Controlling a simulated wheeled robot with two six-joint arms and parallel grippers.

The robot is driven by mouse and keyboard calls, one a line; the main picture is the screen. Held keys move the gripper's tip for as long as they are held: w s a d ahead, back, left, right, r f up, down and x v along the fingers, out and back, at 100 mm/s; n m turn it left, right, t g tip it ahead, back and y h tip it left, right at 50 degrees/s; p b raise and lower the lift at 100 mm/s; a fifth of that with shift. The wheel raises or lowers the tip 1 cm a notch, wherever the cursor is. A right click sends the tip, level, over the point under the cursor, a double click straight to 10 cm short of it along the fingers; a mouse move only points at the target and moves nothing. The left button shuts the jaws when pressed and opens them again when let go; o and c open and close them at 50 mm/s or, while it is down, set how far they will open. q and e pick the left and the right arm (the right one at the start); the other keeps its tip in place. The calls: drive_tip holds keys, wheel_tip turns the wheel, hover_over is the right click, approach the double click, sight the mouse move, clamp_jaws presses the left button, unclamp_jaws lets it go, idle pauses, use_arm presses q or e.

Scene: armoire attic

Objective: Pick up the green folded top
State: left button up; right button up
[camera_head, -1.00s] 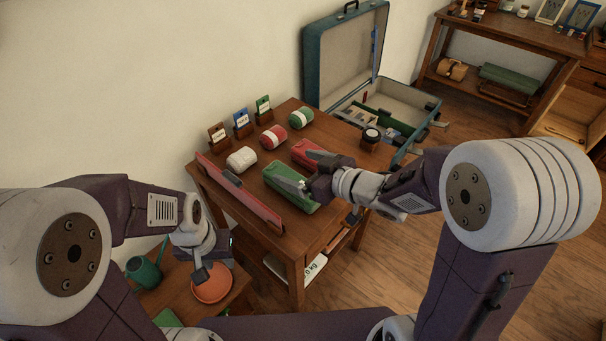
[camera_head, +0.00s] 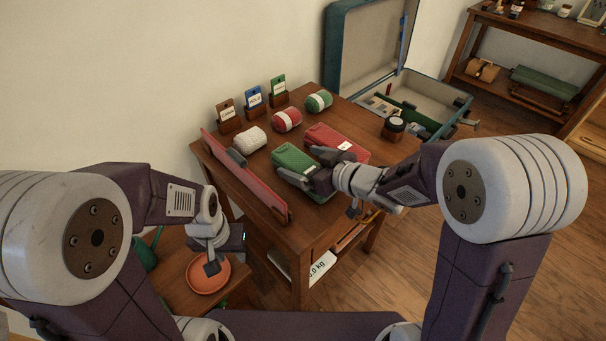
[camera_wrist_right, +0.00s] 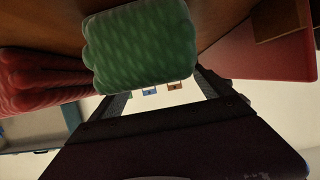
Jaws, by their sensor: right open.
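The green folded top (camera_head: 291,157) lies on the wooden table, left of a red folded top (camera_head: 335,142). It also shows in the right wrist view (camera_wrist_right: 140,45) as a ribbed green bundle just beyond the fingers. My right gripper (camera_head: 308,166) is open at the near end of the green top, with its fingers spread to either side. Whether they touch it cannot be told. My left gripper (camera_head: 212,262) hangs low over an orange dish (camera_head: 208,280), away from the top; its jaw state is unclear.
The wooden table (camera_head: 308,225) has a long red upright board (camera_head: 243,175) on its left. White, red and green rolls and label cards (camera_head: 254,100) stand behind. An open suitcase (camera_head: 425,95) lies beyond.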

sight(293, 157)
drive_tip(key=shift+w+a+f, duration=0.1)
drive_tip(key=shift+w+a, duration=0.1)
drive_tip(key=shift+a, duration=0.05)
drive_tip(key=x, duration=0.1)
drive_tip(key=b+x, duration=0.1)
drive_tip(key=x, duration=0.1)
drive_tip(key=b+x, duration=0.1)
drive_tip(key=shift+w+a+r, duration=0.2)
drive_tip(key=shift+a+r, duration=0.05)
drive_tip(key=shift+a, duration=0.05)
drive_tip(key=c, duration=1.6)
wheel_tip(293, 157, up, 5)
drive_tip(key=p, duration=0.3)
drive_tip(key=shift+p, duration=0.35)
drive_tip(key=shift+s+a+r+p+v, duration=0.15)
drive_tip(key=shift+p+v, duration=0.65)
drive_tip(key=shift+v, duration=1.4)
drive_tip(key=shift+a+r+p+v, duration=0.15)
drive_tip(key=shift+p+v, duration=0.7)
drive_tip(key=shift+v, duration=1.35)
drive_tip(key=shift+s+a+r+p+v, duration=0.15)
drive_tip(key=shift+p+v, duration=0.65)
drive_tip(key=shift+v, duration=1.45)
